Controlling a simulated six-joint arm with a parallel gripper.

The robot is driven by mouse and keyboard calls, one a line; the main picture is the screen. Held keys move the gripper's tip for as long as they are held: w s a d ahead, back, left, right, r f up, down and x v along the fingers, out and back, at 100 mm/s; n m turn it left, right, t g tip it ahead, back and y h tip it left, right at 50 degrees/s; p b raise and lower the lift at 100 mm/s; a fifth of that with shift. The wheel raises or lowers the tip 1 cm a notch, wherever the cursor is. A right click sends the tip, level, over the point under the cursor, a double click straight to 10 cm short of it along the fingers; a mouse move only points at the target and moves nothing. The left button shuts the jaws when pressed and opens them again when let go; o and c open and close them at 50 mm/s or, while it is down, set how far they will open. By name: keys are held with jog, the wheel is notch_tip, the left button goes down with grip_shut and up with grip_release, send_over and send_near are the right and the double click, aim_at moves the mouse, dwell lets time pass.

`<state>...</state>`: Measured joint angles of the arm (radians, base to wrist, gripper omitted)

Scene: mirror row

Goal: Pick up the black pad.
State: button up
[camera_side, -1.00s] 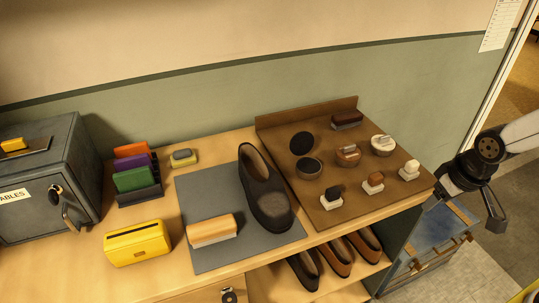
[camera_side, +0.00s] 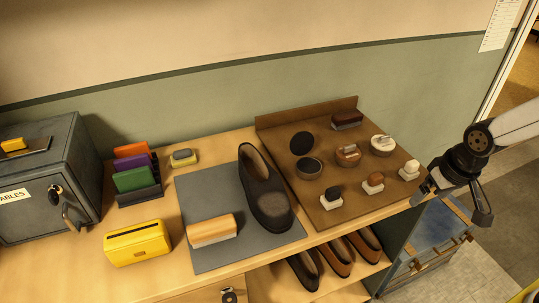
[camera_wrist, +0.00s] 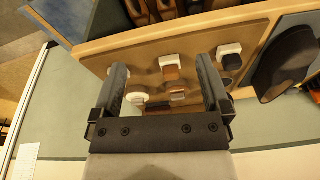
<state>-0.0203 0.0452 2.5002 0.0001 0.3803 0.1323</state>
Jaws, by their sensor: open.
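The black pad (camera_side: 333,192) has a dark top on a white base. It rests near the front edge of a brown board, left of a brown pad (camera_side: 373,180) and a white pad (camera_side: 409,169) in the side view. In the wrist view the black pad (camera_wrist: 231,62) lies just right of my gripper's right finger, apart from it. My gripper (camera_wrist: 160,62) is open and empty, with the brown pad (camera_wrist: 171,73) showing between its fingers. In the side view my gripper (camera_side: 450,203) is at the board's right end, beside the white pad.
The brown board (camera_side: 322,212) also bears an open dark tin (camera_side: 309,168), two lidded tins and a dark brush (camera_side: 347,121). A black shoe (camera_side: 263,190) and a wooden brush (camera_side: 211,230) are on a grey mat (camera_side: 200,185). More shoes sit on the shelf below.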

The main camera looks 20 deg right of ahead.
jog(key=w+a+f+m+g, duration=0.1)
jog(key=w+a+m, duration=0.5)
jog(key=w+m, duration=0.35)
jog(key=m+g, duration=0.1)
jog(key=m, duration=0.6)
send_over(334, 190)
notch_tip(334, 190, down, 3)
jog(key=shift+r, duration=0.2)
jog(key=shift+f, duration=3.95)
jog(key=shift+c, duration=0.2)
grip_shut()
jog(key=shift+r, duration=0.15)
